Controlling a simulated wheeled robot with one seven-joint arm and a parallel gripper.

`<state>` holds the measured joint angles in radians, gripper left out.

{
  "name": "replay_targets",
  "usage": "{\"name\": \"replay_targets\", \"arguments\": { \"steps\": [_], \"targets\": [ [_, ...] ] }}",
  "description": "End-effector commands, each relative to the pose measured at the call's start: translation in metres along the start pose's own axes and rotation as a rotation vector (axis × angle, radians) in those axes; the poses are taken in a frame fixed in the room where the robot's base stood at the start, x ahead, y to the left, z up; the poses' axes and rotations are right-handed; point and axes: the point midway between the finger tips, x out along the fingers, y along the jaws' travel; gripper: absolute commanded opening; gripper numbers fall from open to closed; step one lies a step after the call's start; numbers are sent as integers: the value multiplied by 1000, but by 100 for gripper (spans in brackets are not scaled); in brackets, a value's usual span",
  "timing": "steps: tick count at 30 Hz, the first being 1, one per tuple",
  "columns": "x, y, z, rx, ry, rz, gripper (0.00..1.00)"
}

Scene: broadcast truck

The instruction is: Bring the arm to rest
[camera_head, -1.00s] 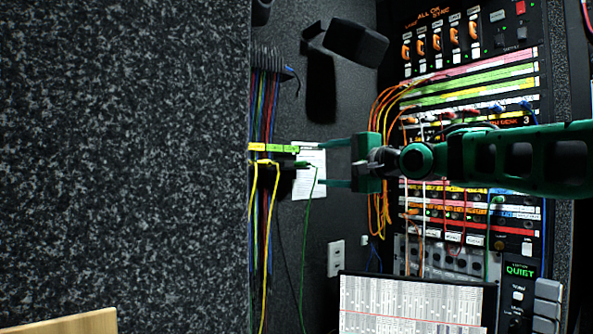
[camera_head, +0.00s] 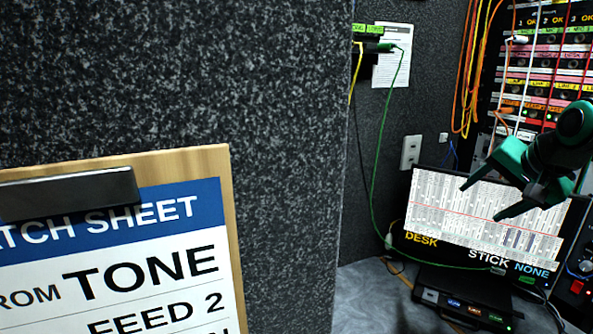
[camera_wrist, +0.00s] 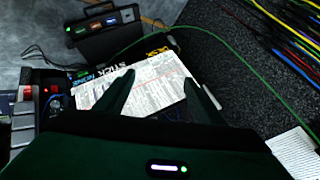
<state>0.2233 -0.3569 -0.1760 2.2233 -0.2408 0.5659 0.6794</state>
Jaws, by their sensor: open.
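My gripper (camera_head: 482,199) is green and shows at the right of the head view, in front of a lit screen (camera_head: 440,205) with a printed grid on it. Its two fingers are spread apart with nothing between them. In the wrist view the fingers (camera_wrist: 158,92) point toward the same screen (camera_wrist: 150,85), with a gap between their tips. My arm comes in from the right edge of the head view.
A wooden clipboard (camera_head: 232,215) with a patch sheet stands at the lower left. A speckled dark wall (camera_head: 250,80) fills the left. A patch rack (camera_head: 540,75) with orange cables is at upper right. A green cable (camera_head: 372,190) hangs left of the screen.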

Motion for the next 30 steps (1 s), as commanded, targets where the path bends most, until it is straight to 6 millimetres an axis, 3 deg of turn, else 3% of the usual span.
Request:
{"name": "replay_targets", "arguments": {
  "steps": [1, 6, 9, 13, 19, 30],
  "targets": [
    [0, 28, 17, -32, -35, 63, 62],
    [-7, 118, 76, -151, -193, 258, 62],
    [-19, 165, 114, -209, -304, 347, 62],
    [-36, 209, 156, -266, -437, 422, 62],
    [-52, 239, 190, -306, -551, 466, 62],
    [-54, 242, 193, -312, -563, 469, 62]
  ]
}}
